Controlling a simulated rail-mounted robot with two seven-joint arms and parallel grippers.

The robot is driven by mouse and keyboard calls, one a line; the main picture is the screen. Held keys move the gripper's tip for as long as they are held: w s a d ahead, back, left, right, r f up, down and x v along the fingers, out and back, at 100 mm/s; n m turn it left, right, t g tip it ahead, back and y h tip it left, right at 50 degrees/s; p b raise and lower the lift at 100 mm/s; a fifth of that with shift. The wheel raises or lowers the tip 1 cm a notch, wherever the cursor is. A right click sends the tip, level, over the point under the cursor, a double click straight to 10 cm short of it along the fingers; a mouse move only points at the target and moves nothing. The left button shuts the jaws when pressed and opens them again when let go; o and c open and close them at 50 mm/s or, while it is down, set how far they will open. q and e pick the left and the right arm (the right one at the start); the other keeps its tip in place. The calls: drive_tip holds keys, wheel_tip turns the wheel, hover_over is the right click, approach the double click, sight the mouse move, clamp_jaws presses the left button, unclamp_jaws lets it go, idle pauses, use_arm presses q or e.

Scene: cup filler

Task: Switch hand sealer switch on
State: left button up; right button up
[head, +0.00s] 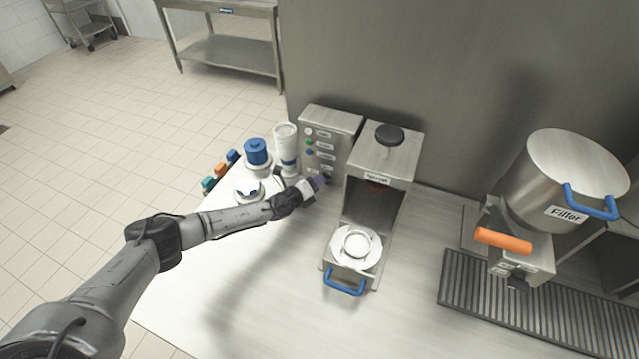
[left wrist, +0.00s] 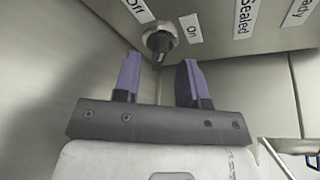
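The sealer switch is a dark knob (left wrist: 160,42) on a metal panel in the left wrist view. It sits between an "Off" label (left wrist: 138,9) and an "On" label (left wrist: 190,27). My left gripper (left wrist: 158,78) has two purple fingers spread apart, with nothing between them. The knob lies ahead of the gap between the fingertips; I cannot tell if they touch it. In the head view my left gripper (head: 319,182) is at the lower front of the metal control box (head: 345,122), where it hides the switch. My right gripper is not in view.
The sealer (head: 383,155) stands right of the control box, with a blue-handled tray (head: 345,284) in front. A white dispenser (head: 285,140) and a blue-topped container (head: 256,152) stand left of the box. The filler pot (head: 545,165) is at right. The front counter is clear.

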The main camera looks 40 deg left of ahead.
use_arm(q)
drive_tip(key=shift+b+x, duration=0.3)
drive_tip(key=shift+x, duration=0.8)
drive_tip(key=shift+c, duration=0.4)
clamp_jaws()
